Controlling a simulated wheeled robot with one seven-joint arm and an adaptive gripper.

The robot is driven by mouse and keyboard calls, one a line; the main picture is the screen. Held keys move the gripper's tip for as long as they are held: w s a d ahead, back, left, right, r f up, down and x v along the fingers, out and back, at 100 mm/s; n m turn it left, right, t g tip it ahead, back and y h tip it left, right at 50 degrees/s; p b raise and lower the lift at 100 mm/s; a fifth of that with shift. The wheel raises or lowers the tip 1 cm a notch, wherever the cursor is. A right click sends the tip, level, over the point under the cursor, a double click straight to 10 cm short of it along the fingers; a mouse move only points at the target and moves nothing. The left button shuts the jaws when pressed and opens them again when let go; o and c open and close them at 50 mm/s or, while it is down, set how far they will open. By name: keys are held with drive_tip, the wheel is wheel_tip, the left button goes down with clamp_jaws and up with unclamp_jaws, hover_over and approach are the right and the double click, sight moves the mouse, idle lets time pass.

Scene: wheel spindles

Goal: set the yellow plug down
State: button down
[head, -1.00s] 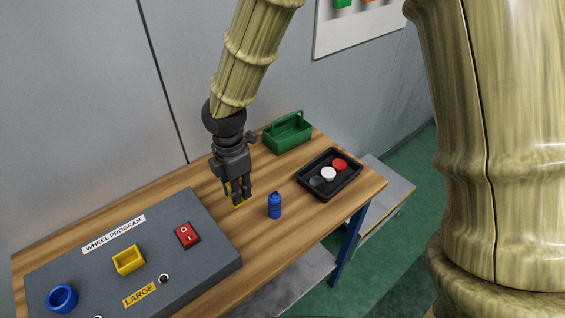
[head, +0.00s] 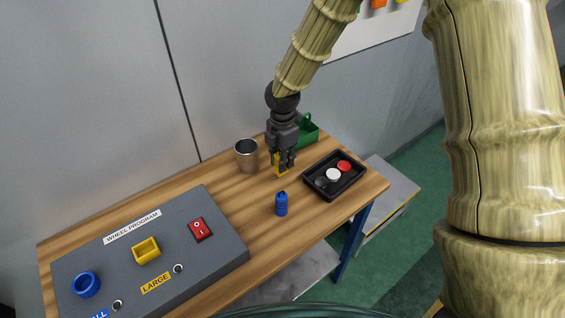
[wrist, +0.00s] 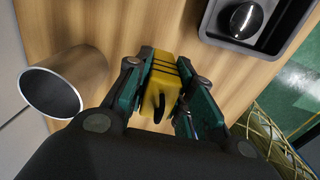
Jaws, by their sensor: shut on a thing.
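My gripper (head: 283,165) is over the back part of the wooden bench, between the metal cup and the black tray. It is shut on the yellow plug (wrist: 164,82), which sits between its two fingers in the wrist view. The plug is a yellow block with dark stripes and a dark hook-like part on top. In the head view the fingers hide part of it, and I cannot tell whether its bottom touches the bench. The yellow square socket (head: 146,250) on the grey wheel program panel (head: 215,255) is empty.
A metal cup (head: 246,156) stands left of the gripper. The black tray (head: 318,192) with red, white and dark round pieces is to the right. A green carrier (head: 309,134) is behind. A blue plug (head: 281,204) stands in front. Bare wood (head: 215,180) lies left of the cup.

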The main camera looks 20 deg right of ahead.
drive_tip(key=shift+w+d, duration=0.1)
drive_tip(key=shift+d, duration=0.1)
drive_tip(key=shift+w+f, duration=0.35)
drive_tip(key=shift+f, duration=0.25)
drive_tip(key=shift+s+f+p, duration=0.2)
drive_tip(key=shift+f+p, duration=0.65)
drive_tip(key=shift+f, duration=0.1)
drive_tip(key=shift+w+f, duration=0.15)
drive_tip(key=shift+f, duration=0.3)
drive_tip(key=shift+f, duration=0.1)
drive_tip(key=c, duration=1.2)
unclamp_jaws()
drive_tip(key=shift+c, duration=0.2)
